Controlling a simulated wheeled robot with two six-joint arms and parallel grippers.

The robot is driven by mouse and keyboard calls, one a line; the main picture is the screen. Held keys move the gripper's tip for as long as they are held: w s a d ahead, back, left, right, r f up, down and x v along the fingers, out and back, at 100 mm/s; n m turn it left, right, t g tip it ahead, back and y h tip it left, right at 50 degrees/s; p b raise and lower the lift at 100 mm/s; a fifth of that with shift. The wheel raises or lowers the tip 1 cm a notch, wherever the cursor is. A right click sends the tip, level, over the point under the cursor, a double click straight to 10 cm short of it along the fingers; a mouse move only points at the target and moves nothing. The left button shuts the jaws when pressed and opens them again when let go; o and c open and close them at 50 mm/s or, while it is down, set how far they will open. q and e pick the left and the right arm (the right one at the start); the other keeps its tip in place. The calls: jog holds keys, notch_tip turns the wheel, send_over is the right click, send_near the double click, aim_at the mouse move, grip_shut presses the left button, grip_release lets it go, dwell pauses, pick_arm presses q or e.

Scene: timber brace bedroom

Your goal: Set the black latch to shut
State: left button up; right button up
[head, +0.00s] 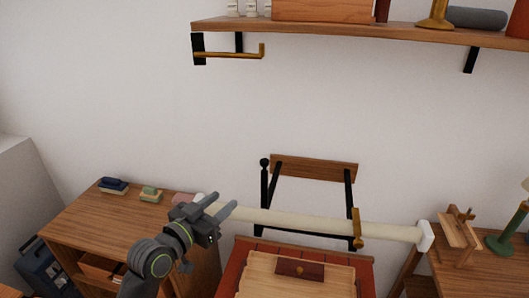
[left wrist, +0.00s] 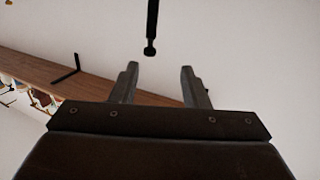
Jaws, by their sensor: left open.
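The black latch (head: 264,185) looks like an upright black rod with a round knob on top, at the left side of a wall bracket of black arms and a wooden bar (head: 314,168). In the left wrist view the black rod and its knob (left wrist: 151,35) show beyond the fingertips, upside down. My left gripper (head: 225,202) is open, with nothing between its fingers, left of the rod and apart from it. The fingers also show in the left wrist view (left wrist: 160,68). The latch's lower end is partly hidden behind a pale bar. My right gripper is not in view.
A long pale bar (head: 300,221) runs across in front of the bracket, with a brass piece (head: 356,228) near its right end. A wooden desk (head: 75,222) stands left. A wall shelf (head: 350,33) is above. The wall between shelf and bracket is clear.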

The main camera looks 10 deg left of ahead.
aim_at(262, 163)
pick_arm(q)
jog(key=shift+m+h, duration=0.3)
jog(key=shift+h, duration=0.1)
jog(key=r+p+x, duration=0.1)
jog(key=x, duration=0.4)
jog(key=r+p+x, duration=0.1)
jog(key=p+x, duration=0.1)
jog(key=x, duration=0.4)
jog(key=d+r+p+x, duration=0.1)
jog(key=x, duration=0.5)
jog(key=shift+s+a+r, duration=0.1)
jog(key=shift+s+r, duration=0.05)
jog(key=shift+s, duration=0.05)
grip_shut()
